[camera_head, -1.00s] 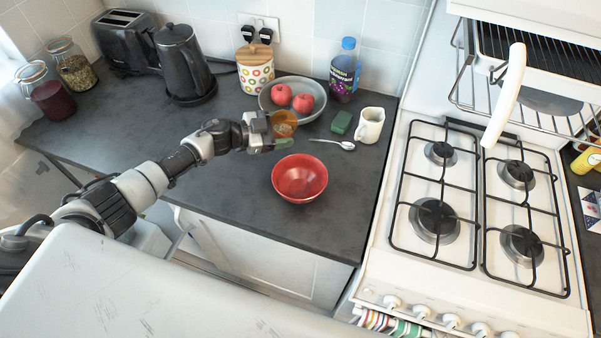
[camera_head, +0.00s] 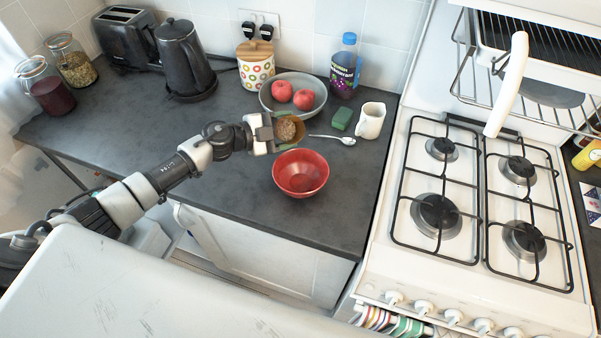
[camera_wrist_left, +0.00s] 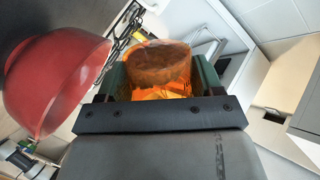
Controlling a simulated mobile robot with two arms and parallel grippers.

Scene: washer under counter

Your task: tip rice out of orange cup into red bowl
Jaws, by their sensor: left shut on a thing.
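The orange cup (camera_head: 288,131) is held in my left gripper (camera_head: 277,131), just behind the red bowl (camera_head: 300,174) in the head view. Brown rice shows inside the cup's mouth. In the left wrist view the orange cup (camera_wrist_left: 158,72) sits between the two green fingers of my left gripper (camera_wrist_left: 162,80), which is shut on it. The red bowl (camera_wrist_left: 58,80) is at the left of that view, apart from the cup. The bowl stands on the counter and its visible inside looks empty. My right gripper is not in view.
A spoon (camera_head: 335,139), green sponge (camera_head: 341,119) and white mug (camera_head: 370,120) are to the right. The counter (camera_head: 220,195) is clear left of the bowl. A stove (camera_head: 470,200) stands further right.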

